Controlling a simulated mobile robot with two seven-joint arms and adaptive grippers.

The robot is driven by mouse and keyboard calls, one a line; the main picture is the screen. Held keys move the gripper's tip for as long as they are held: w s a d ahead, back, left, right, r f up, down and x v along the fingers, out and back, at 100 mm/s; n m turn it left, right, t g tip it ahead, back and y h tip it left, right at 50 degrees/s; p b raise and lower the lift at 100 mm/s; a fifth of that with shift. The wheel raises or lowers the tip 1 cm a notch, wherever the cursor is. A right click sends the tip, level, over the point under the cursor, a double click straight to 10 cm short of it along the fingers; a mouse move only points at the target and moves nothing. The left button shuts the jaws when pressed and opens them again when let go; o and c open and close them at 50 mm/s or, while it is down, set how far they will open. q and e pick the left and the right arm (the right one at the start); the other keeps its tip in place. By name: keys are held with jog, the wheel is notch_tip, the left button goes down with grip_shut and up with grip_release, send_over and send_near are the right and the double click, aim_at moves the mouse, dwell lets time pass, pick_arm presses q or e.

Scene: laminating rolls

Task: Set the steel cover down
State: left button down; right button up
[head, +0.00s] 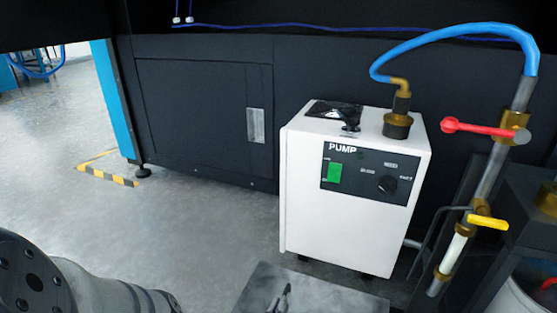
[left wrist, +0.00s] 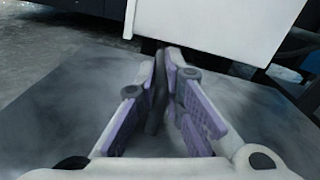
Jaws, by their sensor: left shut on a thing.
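The steel cover (head: 325,296) is a flat grey plate at the bottom edge of the head view, just in front of the white pump; its near part is cut off. A small dark upright handle (head: 283,298) stands on it. In the left wrist view the cover (left wrist: 70,110) spreads out beneath my left gripper (left wrist: 168,68). That gripper is shut on the cover's dark handle (left wrist: 157,100), between its purple-padded fingers. I cannot tell whether the cover touches the floor. My right gripper is not in view.
The white pump (head: 345,230) stands close behind the cover's far edge. Pipes with a red valve handle (head: 465,127) and a yellow valve handle (head: 488,222) rise at the right. A dark cabinet (head: 200,110) lines the back. Grey floor (head: 175,225) is clear at the left.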

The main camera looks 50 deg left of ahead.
pick_arm(q)
jog(key=shift+f, duration=0.2)
jog(key=c, duration=1.6)
grip_release()
